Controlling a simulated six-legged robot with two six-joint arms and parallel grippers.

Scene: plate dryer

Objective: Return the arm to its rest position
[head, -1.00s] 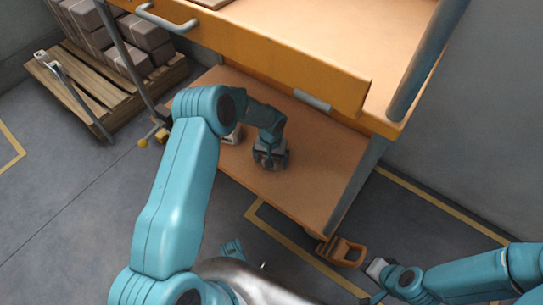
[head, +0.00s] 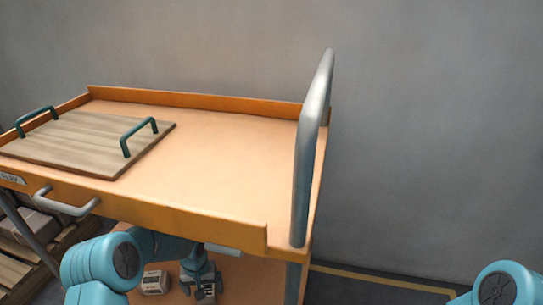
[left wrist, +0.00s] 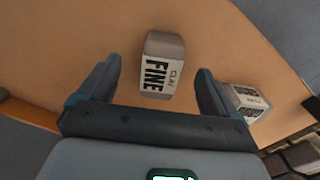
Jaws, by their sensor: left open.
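My left gripper (head: 203,287) reaches over the cart's lower shelf (head: 262,278) in the head view. In the left wrist view my left gripper (left wrist: 157,75) is open, its two dark fingers spread apart. A pale grey block labelled FINE CLAY (left wrist: 162,65) shows between the fingers, with gaps on both sides; I cannot tell its depth relative to the fingertips. My right arm's teal joint shows at the lower right of the head view; its gripper is out of view.
A second block (left wrist: 247,101) lies to the right in the left wrist view. A small pale block (head: 155,282) sits left of my gripper in the head view. The orange cart's upper deck (head: 225,150) overhangs the shelf and carries a wooden board (head: 85,140). A metal handle (head: 312,150) rises at its right end.

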